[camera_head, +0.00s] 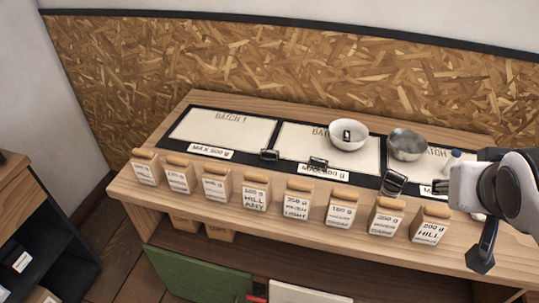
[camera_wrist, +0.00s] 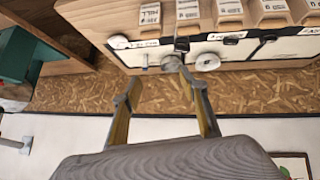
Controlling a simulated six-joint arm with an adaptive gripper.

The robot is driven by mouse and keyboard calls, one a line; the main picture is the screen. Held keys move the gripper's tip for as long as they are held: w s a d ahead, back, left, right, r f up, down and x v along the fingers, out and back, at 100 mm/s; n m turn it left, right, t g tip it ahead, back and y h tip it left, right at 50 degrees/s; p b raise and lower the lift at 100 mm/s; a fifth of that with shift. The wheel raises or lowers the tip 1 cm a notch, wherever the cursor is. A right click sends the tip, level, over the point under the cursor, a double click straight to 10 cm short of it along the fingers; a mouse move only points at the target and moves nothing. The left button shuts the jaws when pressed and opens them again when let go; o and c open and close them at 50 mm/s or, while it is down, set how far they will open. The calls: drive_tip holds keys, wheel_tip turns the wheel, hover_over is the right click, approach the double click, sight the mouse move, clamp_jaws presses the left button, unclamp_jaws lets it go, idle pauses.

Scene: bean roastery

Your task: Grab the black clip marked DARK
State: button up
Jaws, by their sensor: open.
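Small black clips lie along the dark front border of the batch board. One clip (camera_head: 270,155) is between the first and second fields, and another clip (camera_head: 318,164) is at the second field's front edge. A larger dark, tilted object (camera_head: 394,184) stands farther right; I cannot tell whether it is a clip. No DARK marking is readable. My gripper (camera_wrist: 160,88) is open and empty in the wrist view, its two fingers spread and pointing toward the counter. In the head view my arm reaches in from the right, over the right end of the board, apart from both clips.
A white bowl (camera_head: 348,141) holding a small black-and-white item and a metal bowl (camera_head: 408,150) stand on the board. Several labelled bean bags (camera_head: 297,200) line the counter's front edge. A chipboard wall (camera_head: 250,65) rises behind. The left field (camera_head: 222,131) is clear.

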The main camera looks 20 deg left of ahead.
drive_tip(key=w+a+r+n+t+y, duration=0.1)
drive_tip(key=w+a+r+n+t, duration=0.15)
drive_tip(key=w, duration=0.85)
drive_tip(key=w+a+r+n+t, duration=0.1)
drive_tip(key=w+a+r+t, duration=0.15)
drive_tip(key=w, duration=0.85)
drive_tip(key=w+a+f+n+y, duration=0.35)
drive_tip(key=w+a+y, duration=0.25)
drive_tip(key=w+a, duration=0.55)
drive_tip(key=w+a+f+n+g+y, duration=0.4)
drive_tip(key=a+f+n+y, duration=0.1)
drive_tip(key=a+f, duration=0.45)
drive_tip(key=s+a+f+n+g, duration=0.1)
drive_tip(key=s+a+f+g, duration=0.1)
drive_tip(key=f, duration=0.3)
drive_tip(key=s+a+f+n+g+y, duration=0.1)
drive_tip(key=s+a+f+g, duration=0.1)
drive_tip(key=f, duration=0.4)
drive_tip(key=s+a+f+n+g+y, duration=0.1)
drive_tip(key=s+a+f+g, duration=0.1)
drive_tip(key=f, duration=0.4)
drive_tip(key=shift+s+a+g, duration=0.15)
drive_tip(key=shift+a+g, duration=0.4)
drive_tip(key=shift+g, duration=0.05)
